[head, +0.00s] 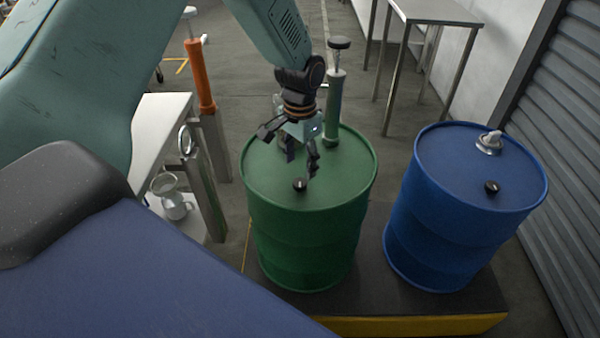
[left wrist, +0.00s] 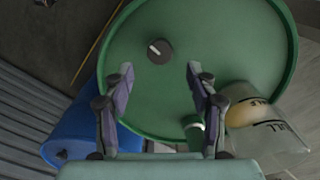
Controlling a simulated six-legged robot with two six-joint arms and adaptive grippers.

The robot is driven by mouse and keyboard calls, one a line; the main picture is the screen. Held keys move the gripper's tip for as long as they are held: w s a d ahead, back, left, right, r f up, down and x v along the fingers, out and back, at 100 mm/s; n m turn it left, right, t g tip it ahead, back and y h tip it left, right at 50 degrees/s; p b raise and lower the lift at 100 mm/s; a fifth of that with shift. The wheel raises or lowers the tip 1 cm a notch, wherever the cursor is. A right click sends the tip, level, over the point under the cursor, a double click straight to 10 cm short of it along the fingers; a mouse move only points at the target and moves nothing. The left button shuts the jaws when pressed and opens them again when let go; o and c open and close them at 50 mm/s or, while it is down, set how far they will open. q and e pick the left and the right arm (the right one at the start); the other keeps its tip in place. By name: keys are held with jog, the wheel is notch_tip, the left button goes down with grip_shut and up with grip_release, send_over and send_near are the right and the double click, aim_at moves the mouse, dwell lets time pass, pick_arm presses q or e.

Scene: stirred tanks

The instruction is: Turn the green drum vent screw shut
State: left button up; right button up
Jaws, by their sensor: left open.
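The green drum (head: 335,165) stands upright with its round lid up. Its vent screw (head: 300,185) is a small black knob near the lid's near edge. In the left wrist view the vent screw (left wrist: 160,50) shows a pale slanting mark on its top. My left gripper (head: 298,155) hangs over the lid, just behind the screw in the head view. In the left wrist view its fingers (left wrist: 161,73) are spread and empty. The screw lies beyond the fingertips, between their lines, and looks apart from them. My right gripper is not in view.
A blue drum (head: 465,190) with its own black knob (head: 491,187) and a metal fitting (head: 489,142) stands at right. A green upright cylinder (head: 335,105) rises behind the green drum. A clear labelled container (left wrist: 265,125) shows in the wrist view. A white table (head: 160,120) stands left.

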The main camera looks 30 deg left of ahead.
aim_at(300, 182)
pick_arm(q)
notch_tip(300, 182, up, 7)
jog(key=shift+f, duration=0.2)
jog(key=shift+s, duration=0.1)
dwell(0.5)
